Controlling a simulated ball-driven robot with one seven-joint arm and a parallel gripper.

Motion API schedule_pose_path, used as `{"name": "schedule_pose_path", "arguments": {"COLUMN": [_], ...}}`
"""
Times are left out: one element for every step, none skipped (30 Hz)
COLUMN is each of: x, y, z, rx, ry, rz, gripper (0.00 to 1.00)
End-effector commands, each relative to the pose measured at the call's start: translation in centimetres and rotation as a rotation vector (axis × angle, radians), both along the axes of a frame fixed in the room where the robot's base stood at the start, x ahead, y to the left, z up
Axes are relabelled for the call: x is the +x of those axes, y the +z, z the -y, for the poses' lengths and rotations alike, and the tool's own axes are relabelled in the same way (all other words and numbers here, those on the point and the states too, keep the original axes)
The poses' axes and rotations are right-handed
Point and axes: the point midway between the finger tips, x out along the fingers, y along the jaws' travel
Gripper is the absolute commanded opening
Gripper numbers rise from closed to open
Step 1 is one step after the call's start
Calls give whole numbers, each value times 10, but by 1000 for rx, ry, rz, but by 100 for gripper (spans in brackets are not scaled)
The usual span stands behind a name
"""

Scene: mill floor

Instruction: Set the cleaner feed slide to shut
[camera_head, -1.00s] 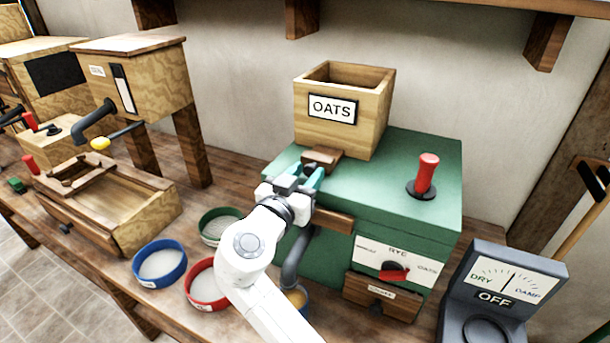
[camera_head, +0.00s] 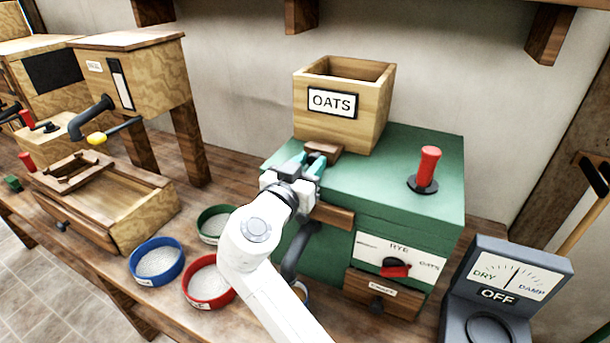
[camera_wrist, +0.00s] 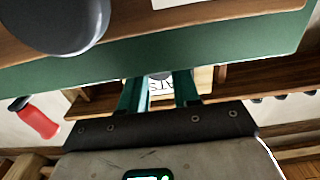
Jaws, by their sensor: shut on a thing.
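The green cleaner (camera_head: 415,170) stands on the bench and carries a wooden hopper labelled OATS (camera_head: 345,125). The feed slide, a small brown wooden block (camera_head: 325,146), sticks out from under the hopper's front edge. My gripper (camera_head: 307,162) reaches it from the front left, its teal fingers at the block's outer end, shut on it. In the wrist view my gripper (camera_wrist: 160,85) shows both fingers, with part of the hopper's label between them. The grip itself is mostly hidden. How much of the slide lies under the hopper cannot be seen.
A red handle (camera_head: 429,165) stands on the cleaner's top. Its front has a RYE/OATS dial (camera_head: 395,267) and a drawer (camera_head: 385,293). Blue (camera_head: 157,262) and red (camera_head: 208,282) bowls sit left of my arm. A grey DRY/DAMP meter (camera_head: 505,290) stands at right.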

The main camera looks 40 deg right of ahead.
Motion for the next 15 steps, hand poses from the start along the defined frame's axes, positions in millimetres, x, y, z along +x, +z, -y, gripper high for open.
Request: {"name": "schedule_pose_path", "arguments": {"x": [2,3,3,3,3,3,3,3,3,3,3,3,3,3,3], "y": [-3,-2,-1,-1,0,0,0,0,0,0,0,0,0,0,0], "z": [4,6,7,7,7,7,7,7,7,7,7,7,7,7,7], "rx": [0,0,0,-1,0,0,-1,-1,-1,-1,-1,-1,-1,-1,-1], "ry": [0,1,2,2,2,2,2,2,2,2,2,2,2,2,2], "rz": [5,5,4,4,2,2,1,1,1,1,1,1,1,1,1], "gripper": [0,0,0,0,0,0,0,0,0,0,0,34,37,40,44]}}
